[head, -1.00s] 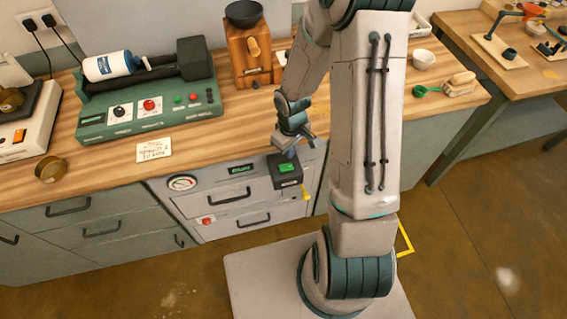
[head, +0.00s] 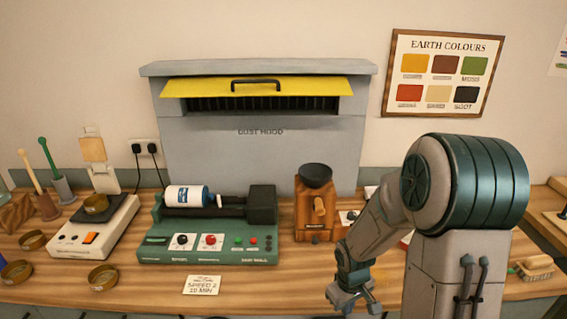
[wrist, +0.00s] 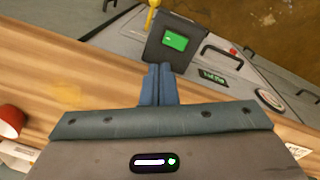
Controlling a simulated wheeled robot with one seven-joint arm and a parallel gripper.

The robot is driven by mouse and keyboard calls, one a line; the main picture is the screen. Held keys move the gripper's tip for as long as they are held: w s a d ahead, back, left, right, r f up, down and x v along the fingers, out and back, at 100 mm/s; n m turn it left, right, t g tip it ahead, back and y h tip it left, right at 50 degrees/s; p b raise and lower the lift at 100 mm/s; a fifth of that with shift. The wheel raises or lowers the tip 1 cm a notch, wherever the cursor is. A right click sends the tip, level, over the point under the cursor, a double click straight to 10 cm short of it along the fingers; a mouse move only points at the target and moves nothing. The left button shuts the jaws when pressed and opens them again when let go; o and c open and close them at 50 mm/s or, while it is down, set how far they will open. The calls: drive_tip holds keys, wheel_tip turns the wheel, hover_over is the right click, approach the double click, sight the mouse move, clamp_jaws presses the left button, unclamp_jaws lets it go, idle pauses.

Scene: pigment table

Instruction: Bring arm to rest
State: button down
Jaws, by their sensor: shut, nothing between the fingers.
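My gripper (head: 355,300) hangs at the lower right of the head view, low over the front part of the wooden bench, at the end of my folded arm. In the wrist view its two blue fingers (wrist: 158,84) are together with nothing between them. Past the fingertips, in the wrist view, is a dark box with a green screen (wrist: 172,43) at the cabinet front. I cannot tell from these views how far the fingertips are from that box.
The green ball mill (head: 210,253) and the orange wooden grinder (head: 314,205) stand left of my arm. A white scale (head: 95,228) and brass dishes are further left. The dust hood (head: 262,145) stands behind. A card (head: 202,285) lies at the bench front.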

drive_tip(key=s+a+r+m+t+b, duration=0.1)
drive_tip(key=s+r+m, duration=0.1)
drive_tip(key=s+r, duration=0.5)
drive_tip(key=s+a+r+m+t+b, duration=0.1)
drive_tip(key=s+r+m+t, duration=0.1)
drive_tip(key=s+r, duration=0.5)
wheel_tip(320, 180, up, 6)
drive_tip(key=shift+r+m+y, duration=0.15)
drive_tip(key=shift+m+y, duration=0.15)
drive_tip(key=shift+m, duration=0.3)
idle(0.7)
